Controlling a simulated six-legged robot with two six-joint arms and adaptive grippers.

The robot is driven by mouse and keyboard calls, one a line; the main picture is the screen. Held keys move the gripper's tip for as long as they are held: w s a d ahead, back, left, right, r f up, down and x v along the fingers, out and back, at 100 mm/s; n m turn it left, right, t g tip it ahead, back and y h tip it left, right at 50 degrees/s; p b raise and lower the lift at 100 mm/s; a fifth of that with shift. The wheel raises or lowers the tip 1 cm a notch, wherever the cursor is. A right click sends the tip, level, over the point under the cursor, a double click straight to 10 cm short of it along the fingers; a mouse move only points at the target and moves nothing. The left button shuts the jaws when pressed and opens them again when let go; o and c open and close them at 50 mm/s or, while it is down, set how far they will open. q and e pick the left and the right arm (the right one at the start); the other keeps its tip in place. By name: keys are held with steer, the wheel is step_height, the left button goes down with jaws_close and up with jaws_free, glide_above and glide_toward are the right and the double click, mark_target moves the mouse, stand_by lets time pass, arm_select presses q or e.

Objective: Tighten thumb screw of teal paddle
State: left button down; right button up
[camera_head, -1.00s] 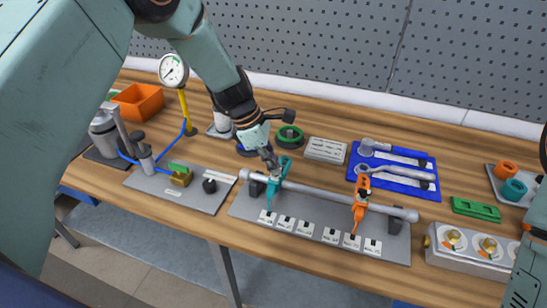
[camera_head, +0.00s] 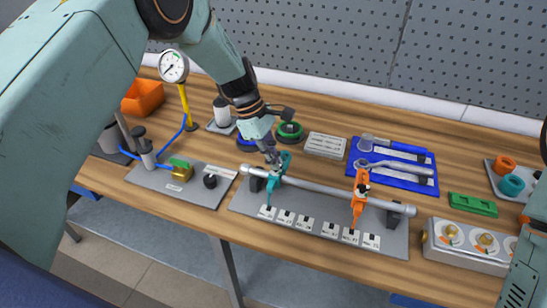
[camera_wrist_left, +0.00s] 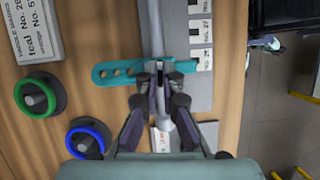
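The teal paddle (camera_head: 277,180) is on the left part of a horizontal metal shaft (camera_head: 325,189), on a grey base plate. It also shows in the left wrist view (camera_wrist_left: 115,72), lying across the shaft. My left gripper (camera_head: 272,160) is at the paddle's hub. In the left wrist view, its fingertips (camera_wrist_left: 160,82) stand close together over the hub, with a narrow dark gap between them. The thumb screw is mostly hidden by the fingers; I cannot tell whether they touch it. My right gripper is out of view; only part of that arm shows at the right.
An orange paddle (camera_head: 359,200) sits farther right on the shaft. White number labels (camera_head: 307,225) line the plate's front. Green (camera_head: 290,131) and blue rings lie behind it. A blue tool tray (camera_head: 391,172), a green block (camera_head: 473,206) and a knob box (camera_head: 466,246) are to the right.

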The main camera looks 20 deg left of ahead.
arm_select(q)
steer(key=shift+w+r, duration=0.1)
steer(key=shift+r, duration=0.05)
steer(key=c, duration=1.5)
jaws_free()
steer(key=shift+a+r, duration=0.2)
steer(key=shift+r, duration=0.2)
steer(key=v, duration=1.1)
steer(key=shift+f, duration=0.1)
